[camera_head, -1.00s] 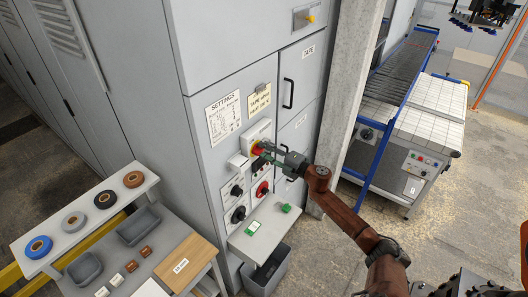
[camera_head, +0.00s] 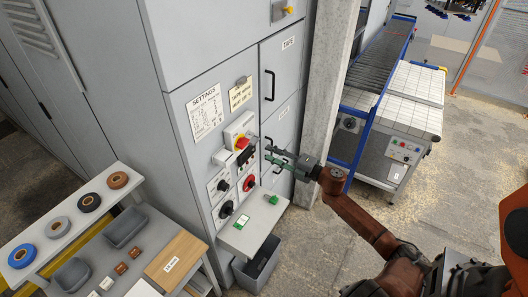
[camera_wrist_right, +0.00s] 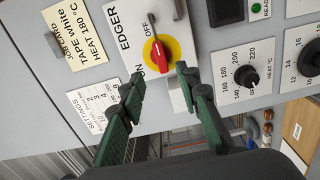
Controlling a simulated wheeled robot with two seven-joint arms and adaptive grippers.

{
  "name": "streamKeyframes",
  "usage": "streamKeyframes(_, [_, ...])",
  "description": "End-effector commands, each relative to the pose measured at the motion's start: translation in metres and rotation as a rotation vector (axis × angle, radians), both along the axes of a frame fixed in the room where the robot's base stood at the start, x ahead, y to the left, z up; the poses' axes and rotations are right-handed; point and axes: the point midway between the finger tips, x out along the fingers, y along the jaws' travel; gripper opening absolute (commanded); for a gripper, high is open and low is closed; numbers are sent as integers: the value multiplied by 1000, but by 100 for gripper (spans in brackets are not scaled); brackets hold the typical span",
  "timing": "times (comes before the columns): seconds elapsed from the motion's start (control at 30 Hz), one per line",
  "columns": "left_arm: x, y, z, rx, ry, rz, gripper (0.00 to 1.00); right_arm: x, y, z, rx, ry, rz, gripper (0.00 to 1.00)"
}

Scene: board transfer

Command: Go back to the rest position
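My right gripper (camera_head: 267,155) is open and empty, with its two green fingers apart, in front of the grey machine's control panel. In the head view its tips are a little right of the red and yellow rotary switch (camera_head: 240,140), with a gap between. In the right wrist view the gripper (camera_wrist_right: 160,80) shows its fingers spread below the switch (camera_wrist_right: 158,55), which sits by the EDGER label with ON and OFF marks. Nothing is between the fingers. My left gripper is not in view.
Black dials and a red knob (camera_head: 249,183) sit below the switch. A small shelf (camera_head: 236,240) with green items juts out below. A workbench with tape rolls (camera_head: 58,226) stands left. A concrete pillar (camera_head: 325,80) and a roller conveyor (camera_head: 380,60) stand right. Open floor lies at the right.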

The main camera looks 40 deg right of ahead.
Motion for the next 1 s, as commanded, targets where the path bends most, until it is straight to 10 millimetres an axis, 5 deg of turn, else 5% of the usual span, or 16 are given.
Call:
streamKeyframes(0.67, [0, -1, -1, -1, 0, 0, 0, -4, -3, -5, 7, 5, -6, 30])
streamKeyframes(0.83, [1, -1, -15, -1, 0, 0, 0, -4, -28, -65, 88, 69, -88, 30])
streamKeyframes(1.0, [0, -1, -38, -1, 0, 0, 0, -16, -66, -180, 235, 195, -243, 30])
